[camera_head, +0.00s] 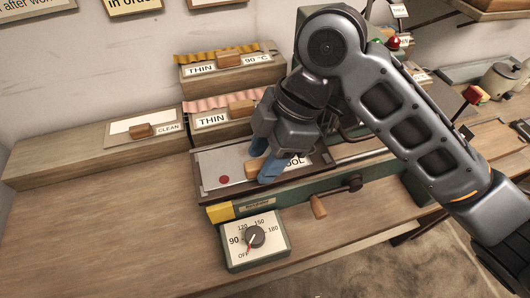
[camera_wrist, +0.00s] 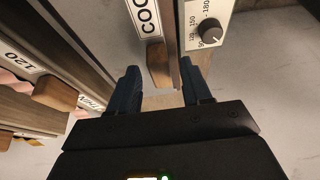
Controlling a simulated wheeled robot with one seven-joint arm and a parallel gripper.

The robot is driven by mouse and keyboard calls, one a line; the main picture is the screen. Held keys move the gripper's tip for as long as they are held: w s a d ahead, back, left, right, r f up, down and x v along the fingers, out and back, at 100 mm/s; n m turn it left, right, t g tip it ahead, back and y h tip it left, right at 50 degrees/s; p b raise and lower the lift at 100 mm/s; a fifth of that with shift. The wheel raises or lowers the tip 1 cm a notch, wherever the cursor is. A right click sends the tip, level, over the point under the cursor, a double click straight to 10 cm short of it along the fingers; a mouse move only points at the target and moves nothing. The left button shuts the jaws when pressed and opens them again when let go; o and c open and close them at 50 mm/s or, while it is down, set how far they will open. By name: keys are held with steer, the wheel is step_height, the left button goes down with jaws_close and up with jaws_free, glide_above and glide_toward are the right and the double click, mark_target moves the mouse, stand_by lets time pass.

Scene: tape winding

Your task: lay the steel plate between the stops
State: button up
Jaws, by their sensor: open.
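A grey metal plate (camera_head: 215,166) with a red dot and a wooden handle (camera_head: 253,168) lies on the bed of the green bench device (camera_head: 337,177). Beside the handle is a label, partly hidden by my gripper, ending in "OOL"; the wrist view shows "COO". My gripper (camera_head: 266,160) is open over the plate, its blue fingers around the handle. In the wrist view the handle (camera_wrist: 158,65) lies between the fingertips (camera_wrist: 160,82), with gaps visible. The far end of the plate is hidden by my arm, and I cannot make out the stops.
A dial box (camera_head: 255,240) stands in front, its pointer near OFF. A crank with a wooden handle (camera_head: 318,206) sticks out at the front. Stepped holders labelled THIN (camera_head: 225,72) stand behind. A CLEAN board (camera_head: 143,129) lies on the left ledge. The bench at left is clear.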

steer(key=shift+r+p, duration=0.4)
steer(key=shift+r, duration=0.1)
steer(key=b+v, duration=0.1)
steer(key=v, duration=1)
steer(key=shift+d+r, duration=0.25)
steer(key=shift+d, duration=0.1)
